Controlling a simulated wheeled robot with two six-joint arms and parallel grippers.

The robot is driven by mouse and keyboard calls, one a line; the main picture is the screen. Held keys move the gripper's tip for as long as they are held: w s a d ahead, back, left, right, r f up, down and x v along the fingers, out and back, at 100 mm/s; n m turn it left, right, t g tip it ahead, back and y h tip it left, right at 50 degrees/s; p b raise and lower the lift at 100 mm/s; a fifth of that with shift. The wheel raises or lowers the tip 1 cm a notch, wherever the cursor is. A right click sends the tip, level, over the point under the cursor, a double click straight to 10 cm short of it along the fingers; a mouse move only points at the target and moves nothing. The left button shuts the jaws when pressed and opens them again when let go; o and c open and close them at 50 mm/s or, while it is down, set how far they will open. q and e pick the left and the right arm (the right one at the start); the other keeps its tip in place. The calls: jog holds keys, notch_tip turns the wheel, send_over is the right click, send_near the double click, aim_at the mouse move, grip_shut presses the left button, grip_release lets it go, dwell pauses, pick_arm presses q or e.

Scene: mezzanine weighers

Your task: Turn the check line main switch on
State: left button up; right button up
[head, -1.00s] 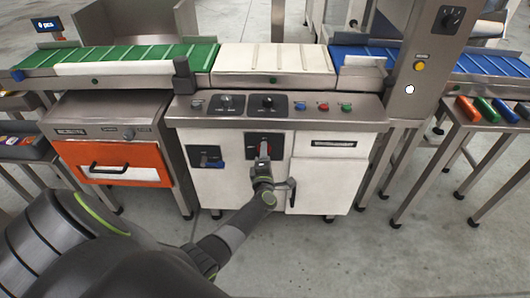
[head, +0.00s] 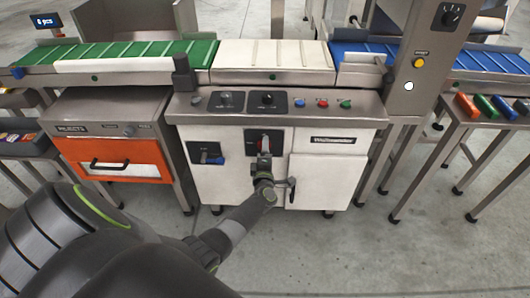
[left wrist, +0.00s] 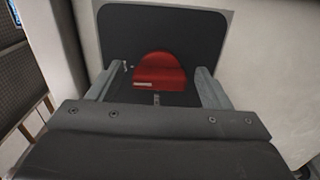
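The red rotary main switch (head: 264,141) sits on a black plate on the front of the white middle cabinet. In the left wrist view the red knob (left wrist: 161,72) is straight ahead on its dark plate (left wrist: 185,35), with a small pale mark at its lower left. My left gripper (head: 264,160) is just in front of and below the knob in the head view. Its two fingers (left wrist: 158,88) are apart, one on each side of the knob, with gaps showing. I cannot tell the switch's exact setting. My right gripper is not in view.
A door handle (head: 291,190) is close to my gripper's right. Dials and coloured buttons (head: 322,103) line the panel above. An orange reject drawer (head: 115,160) stands left.

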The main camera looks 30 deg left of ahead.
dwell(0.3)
pick_arm(q)
jog(key=p+v, duration=0.1)
jog(key=v, duration=1.6)
jog(key=shift+s+d+p, duration=0.15)
jog(key=shift+d+p, duration=0.05)
jog(key=shift+p, duration=0.2)
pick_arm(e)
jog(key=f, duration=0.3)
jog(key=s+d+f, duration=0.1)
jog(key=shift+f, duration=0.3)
pick_arm(q)
jog(key=shift+f, duration=0.15)
